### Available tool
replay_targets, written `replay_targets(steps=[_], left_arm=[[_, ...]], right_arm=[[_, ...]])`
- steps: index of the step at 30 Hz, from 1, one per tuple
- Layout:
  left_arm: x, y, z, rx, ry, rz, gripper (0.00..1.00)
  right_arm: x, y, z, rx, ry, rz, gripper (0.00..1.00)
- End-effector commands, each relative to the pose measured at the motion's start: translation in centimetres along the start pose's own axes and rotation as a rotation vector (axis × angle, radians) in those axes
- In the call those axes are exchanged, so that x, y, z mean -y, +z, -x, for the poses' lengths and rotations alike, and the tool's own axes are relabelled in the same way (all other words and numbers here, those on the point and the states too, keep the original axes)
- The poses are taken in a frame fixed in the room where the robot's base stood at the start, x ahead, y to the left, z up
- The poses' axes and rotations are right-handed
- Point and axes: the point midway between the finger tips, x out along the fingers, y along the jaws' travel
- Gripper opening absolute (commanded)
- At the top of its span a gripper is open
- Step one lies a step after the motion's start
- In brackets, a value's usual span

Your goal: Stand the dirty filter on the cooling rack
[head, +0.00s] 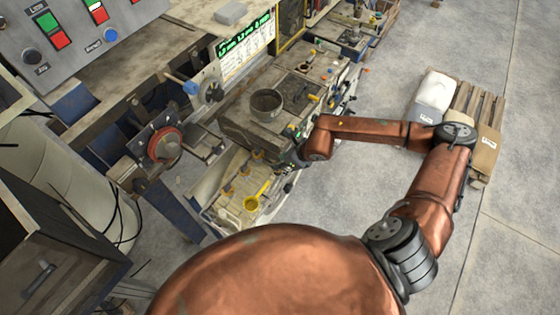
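My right arm, copper coloured, reaches out to the right and bends back left to the workbench (240,128). My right gripper (293,152) is small and dark at the bench's front right edge, among small items; I cannot tell whether its fingers are open or shut, or whether it holds anything. I cannot pick out the dirty filter or the cooling rack for certain. A round grey metal pan (266,103) stands on the bench top, behind and left of the gripper. My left gripper is not in view.
A yellow ladle-like tool (251,203) lies on a lower surface (228,208). A machine with a red wheel (164,146) stands at left, below a button panel (75,28). A pallet (466,98) with sacks stands at right. Grey floor (395,90) is clear between bench and pallet.

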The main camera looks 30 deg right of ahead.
Motion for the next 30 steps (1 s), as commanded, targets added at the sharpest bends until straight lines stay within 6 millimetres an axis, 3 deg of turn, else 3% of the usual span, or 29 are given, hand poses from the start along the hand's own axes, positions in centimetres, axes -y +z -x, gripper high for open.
replay_targets(steps=[3,14,17,30], left_arm=[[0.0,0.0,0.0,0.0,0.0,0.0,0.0],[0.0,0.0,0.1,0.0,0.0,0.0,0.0],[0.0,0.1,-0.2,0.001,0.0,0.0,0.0],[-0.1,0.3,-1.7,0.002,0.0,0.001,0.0]], right_arm=[[0.0,0.0,0.0,0.0,0.0,0.0,0.39],[0.1,0.1,0.4,0.001,-0.001,0.0,0.39],[0.2,0.1,1.6,0.001,-0.002,0.0,0.39],[0.1,0.0,10.2,0.0,-0.003,0.002,0.39]])
